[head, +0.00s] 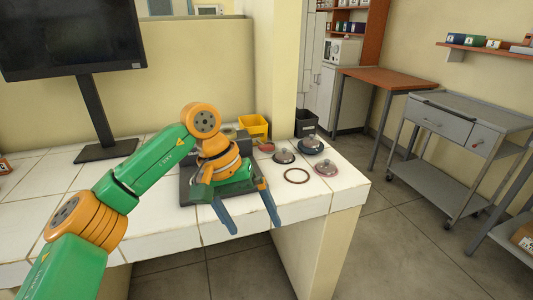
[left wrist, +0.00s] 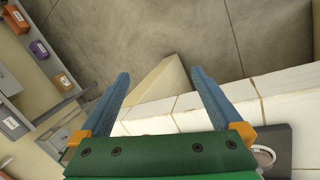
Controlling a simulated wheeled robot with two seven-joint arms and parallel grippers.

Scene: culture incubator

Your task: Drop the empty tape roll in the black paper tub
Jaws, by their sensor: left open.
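I cannot tell for sure which thing is the empty tape roll. A round olive-coloured thing (head: 229,133) shows partly behind my left arm. A pale ring (left wrist: 263,155) on a dark surface shows at the lower right in the left wrist view. My left gripper (head: 256,226) is open and empty, its blue fingers pointing down past the counter's front edge. Its fingers (left wrist: 160,75) also show wide apart in the left wrist view. My right gripper is not in view.
A yellow bin (head: 254,127) stands left of the tub. A thin brown ring (head: 296,183) and several round lidded things, one of them red (head: 326,170), lie on the counter's right part. A monitor (head: 72,38) stands left. A grey cart (head: 450,125) is at right.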

